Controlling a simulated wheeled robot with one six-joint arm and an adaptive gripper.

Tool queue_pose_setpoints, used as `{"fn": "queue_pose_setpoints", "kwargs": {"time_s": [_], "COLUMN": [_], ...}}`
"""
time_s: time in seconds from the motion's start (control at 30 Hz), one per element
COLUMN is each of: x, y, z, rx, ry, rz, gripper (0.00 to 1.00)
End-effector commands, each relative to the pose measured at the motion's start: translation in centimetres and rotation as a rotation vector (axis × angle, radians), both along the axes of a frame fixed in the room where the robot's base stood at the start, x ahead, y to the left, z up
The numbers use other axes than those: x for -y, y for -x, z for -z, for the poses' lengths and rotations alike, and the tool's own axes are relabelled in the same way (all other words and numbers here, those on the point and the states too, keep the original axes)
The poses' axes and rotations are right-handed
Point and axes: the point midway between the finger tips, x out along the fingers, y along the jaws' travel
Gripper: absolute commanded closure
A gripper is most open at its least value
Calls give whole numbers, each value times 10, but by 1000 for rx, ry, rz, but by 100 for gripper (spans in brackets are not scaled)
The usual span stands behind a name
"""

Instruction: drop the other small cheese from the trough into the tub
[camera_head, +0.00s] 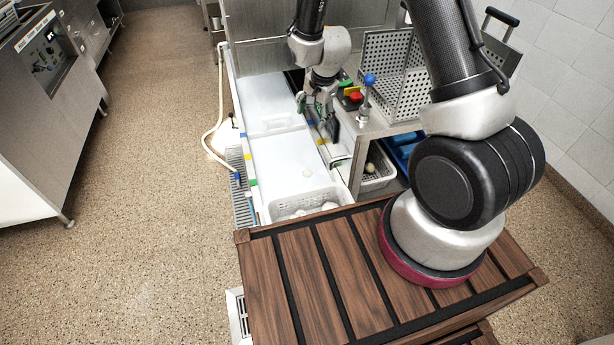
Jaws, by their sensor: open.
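A small pale round cheese (307,173) lies on the white floor of the long trough (275,155), near its front end. A white perforated basket (284,207) with several pale cheeses in it stands at the trough's near end. A second light perforated basket (378,184), with at least one pale round cheese (370,168) in it, sits low at right, below the steel table. I cannot tell which basket is the tub. My gripper (317,112) is open and points down over the trough's right side, well behind the loose cheese. Nothing shows between its fingers.
A steel table (375,122) borders the trough at right, with a blue-knobbed post (369,80), a red button (355,97) and a large perforated steel basket (386,65). A drain grate (241,190) and pale hose (219,90) lie at left. The trough's middle is clear.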

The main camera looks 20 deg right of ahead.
Motion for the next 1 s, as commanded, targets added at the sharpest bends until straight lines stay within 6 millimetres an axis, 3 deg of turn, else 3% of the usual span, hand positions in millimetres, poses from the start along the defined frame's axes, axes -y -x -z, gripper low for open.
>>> {"fn": "queue_pose_setpoints", "kwargs": {"time_s": [0.03,0.1,0.2,0.3,0.5,1.0], "x": [-6,-14,-21,-26,-29,-23], "y": [2,3,9,16,23,12], "z": [33,71,118,153,187,254], "rx": [-21,-31,-45,-53,-59,-59], "ry": [-7,-22,-40,-52,-65,-65], "rz": [40,106,187,248,305,308], "gripper": [38,38,38,38,38,38]}}
